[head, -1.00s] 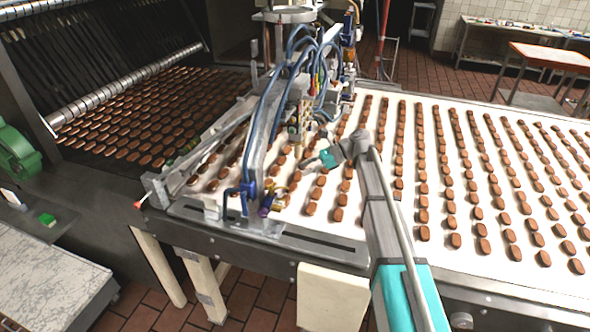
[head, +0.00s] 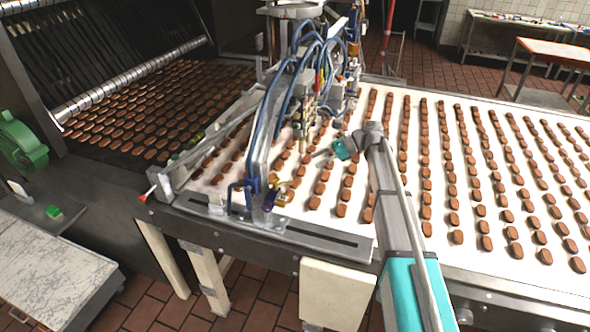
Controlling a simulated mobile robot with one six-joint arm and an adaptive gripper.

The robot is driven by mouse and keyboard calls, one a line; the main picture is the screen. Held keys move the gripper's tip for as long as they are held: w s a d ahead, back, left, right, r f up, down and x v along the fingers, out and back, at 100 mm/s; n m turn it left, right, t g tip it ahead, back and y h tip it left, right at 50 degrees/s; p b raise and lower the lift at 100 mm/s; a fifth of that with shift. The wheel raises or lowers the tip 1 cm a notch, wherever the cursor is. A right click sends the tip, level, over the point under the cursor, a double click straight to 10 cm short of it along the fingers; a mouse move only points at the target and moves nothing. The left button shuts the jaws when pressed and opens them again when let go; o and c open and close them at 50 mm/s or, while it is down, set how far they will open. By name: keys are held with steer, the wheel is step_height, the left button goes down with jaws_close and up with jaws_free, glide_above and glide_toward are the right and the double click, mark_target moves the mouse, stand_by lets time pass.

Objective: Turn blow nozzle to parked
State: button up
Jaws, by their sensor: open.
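A small purple and brass fitting (head: 271,199) sits low at the front of the depositing machine (head: 262,150), beside a blue bracket (head: 243,188). It may be the blow nozzle, but it is too small to be sure or to read its angle. My gripper (head: 322,154), with a teal body, is over the belt to the right of the machine's hoses and points left. It is open and appears empty. It is up and right of the purple fitting, clearly apart from it. The fingertips are small and hard to make out.
The white belt (head: 389,200) carries rows of brown biscuits under and right of my arm. Blue hoses (head: 290,95) and a metal frame stand close left of my gripper. A red-tipped lever (head: 149,192) sticks out at the machine's left corner. A marble-topped table (head: 50,265) is at lower left.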

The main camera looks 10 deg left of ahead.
mark_target(276, 178)
steer(key=shift+a, duration=0.15)
steer(key=b+x, duration=0.4)
steer(key=x, duration=0.7)
steer(key=shift+s+a+f+b, duration=0.2)
steer(key=shift+s+b, duration=0.05)
steer(key=shift+b, duration=0.15)
steer(key=shift+x, duration=0.9)
steer(key=shift+r, duration=0.1)
